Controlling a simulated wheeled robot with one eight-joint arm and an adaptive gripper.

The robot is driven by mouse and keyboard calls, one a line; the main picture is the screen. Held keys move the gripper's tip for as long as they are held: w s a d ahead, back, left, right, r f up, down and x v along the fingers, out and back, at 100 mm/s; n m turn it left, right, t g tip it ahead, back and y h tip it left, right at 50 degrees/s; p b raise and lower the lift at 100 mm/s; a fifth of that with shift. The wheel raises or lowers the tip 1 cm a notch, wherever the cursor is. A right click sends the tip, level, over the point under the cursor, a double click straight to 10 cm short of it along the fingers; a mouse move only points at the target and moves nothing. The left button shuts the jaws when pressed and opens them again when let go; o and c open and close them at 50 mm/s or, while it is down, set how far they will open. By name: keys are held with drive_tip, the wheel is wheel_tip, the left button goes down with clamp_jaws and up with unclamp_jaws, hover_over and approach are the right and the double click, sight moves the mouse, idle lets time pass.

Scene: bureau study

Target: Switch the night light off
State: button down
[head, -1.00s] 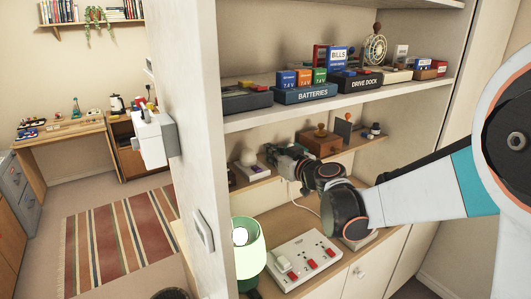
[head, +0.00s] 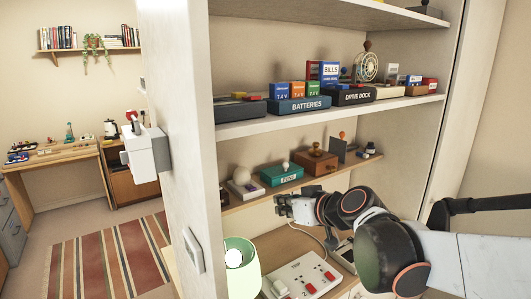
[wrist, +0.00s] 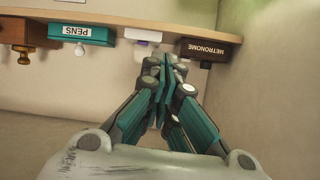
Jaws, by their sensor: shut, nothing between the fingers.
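A pale round dome on a small white base (head: 243,188), which looks like the night light, stands on the small middle shelf, left of the teal PENS box (head: 281,174). My gripper covers part of the dome there. My gripper (head: 279,205) is shut and empty, just below the shelf edge; it shows in the wrist view too (wrist: 167,66). I cannot tell whether the light is lit.
A green-shaded lamp (head: 241,277) stands on the lower counter, near a white socket strip with red switches (head: 301,280). A wooden box with a knob (head: 315,165) is right of the PENS box. The upper shelf (head: 330,110) is loaded. A cabinet side wall (head: 187,130) bounds the left.

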drive_tip(key=s+d+f+m+g+h+b, duration=0.1)
drive_tip(key=s+d+f+m+h+b, duration=0.1)
drive_tip(key=s+d+f, duration=0.3)
drive_tip(key=s+d+f+m+g+h+b, duration=0.1)
drive_tip(key=s+d+f, duration=0.4)
drive_tip(key=s, duration=0.6)
drive_tip(key=s+d+f+m+g+h+b, duration=0.2)
drive_tip(key=s+d+f+h+b, duration=0.2)
drive_tip(key=s+f, duration=0.3)
drive_tip(key=shift+s+d+f+m+b, duration=0.25)
drive_tip(key=shift+s+d+m+b, duration=0.2)
drive_tip(key=shift+s+d, duration=0.4)
